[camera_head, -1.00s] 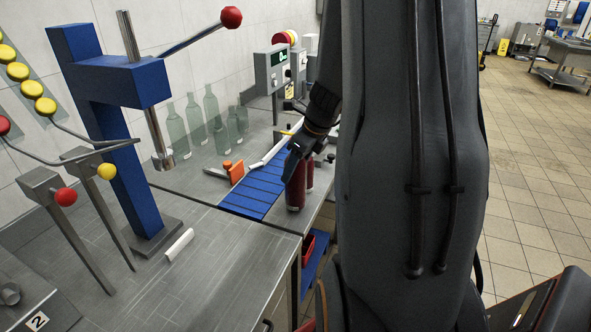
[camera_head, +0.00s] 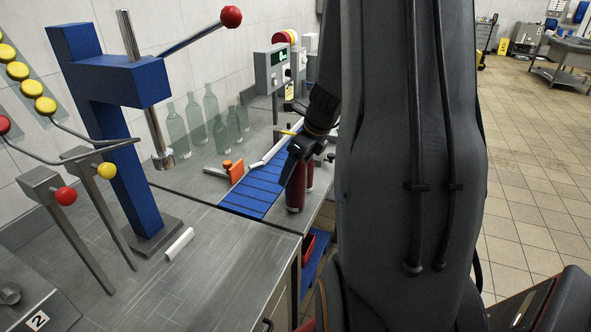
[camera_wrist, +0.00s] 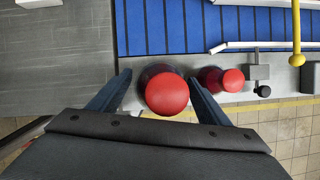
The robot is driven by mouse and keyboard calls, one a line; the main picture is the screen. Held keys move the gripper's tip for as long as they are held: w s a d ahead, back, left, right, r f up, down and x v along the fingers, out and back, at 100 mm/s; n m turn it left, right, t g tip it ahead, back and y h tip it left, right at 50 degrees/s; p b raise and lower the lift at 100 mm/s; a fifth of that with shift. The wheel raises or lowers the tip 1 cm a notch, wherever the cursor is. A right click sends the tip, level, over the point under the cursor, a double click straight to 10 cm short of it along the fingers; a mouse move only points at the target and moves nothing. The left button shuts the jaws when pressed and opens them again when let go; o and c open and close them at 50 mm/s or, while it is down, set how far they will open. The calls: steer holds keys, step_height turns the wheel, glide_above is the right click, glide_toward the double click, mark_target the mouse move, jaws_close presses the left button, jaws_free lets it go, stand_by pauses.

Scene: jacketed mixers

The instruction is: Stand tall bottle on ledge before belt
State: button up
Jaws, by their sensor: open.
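A dark red bottle (camera_head: 296,196) stands upright on the narrow grey ledge (camera_head: 325,212) in front of the blue belt (camera_head: 252,192). In the wrist view its round red top (camera_wrist: 167,94) sits between the two fingers of my gripper (camera_wrist: 160,77). The fingers are apart, one on each side, with a visible gap on the left and a narrow one on the right. In the head view my gripper (camera_head: 291,172) hides the bottle's upper part. A second red bottle (camera_wrist: 222,79) stands just right of the right finger, largely hidden in the head view.
Several green glass bottles (camera_head: 212,108) stand behind the belt. An orange-handled piece (camera_head: 233,170) lies at the belt's near end. A blue press (camera_head: 115,85) and levers stand left. In the wrist view, a yellow-tipped rod (camera_wrist: 297,59) and small fittings (camera_wrist: 258,74) are right of the bottles.

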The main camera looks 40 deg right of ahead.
steer(key=b+v, duration=0.1)
steer(key=v, duration=1.1)
steer(key=shift+s, duration=0.1)
